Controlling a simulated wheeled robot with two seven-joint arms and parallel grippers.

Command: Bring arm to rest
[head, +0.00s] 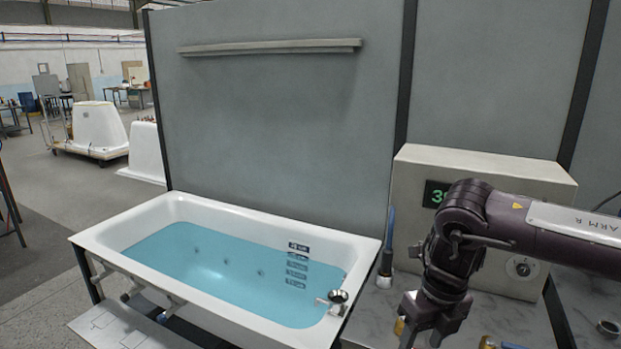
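My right arm (540,232), dark and marked "ARM R", comes in from the right and bends down at the elbow in front of a beige control box. My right gripper (424,335) points down over the grey worktop at the bottom edge of the view. Its fingertips are at or past the frame edge, so I cannot tell whether it is open or holds anything. My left arm and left gripper are not in view.
A white bathtub (120,232) with blue water stands left of the arm. The beige control box (410,180) and a blue-handled brush (388,245) stand on the worktop (375,320). A grey partition (270,120) with a shelf (270,47) rises behind.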

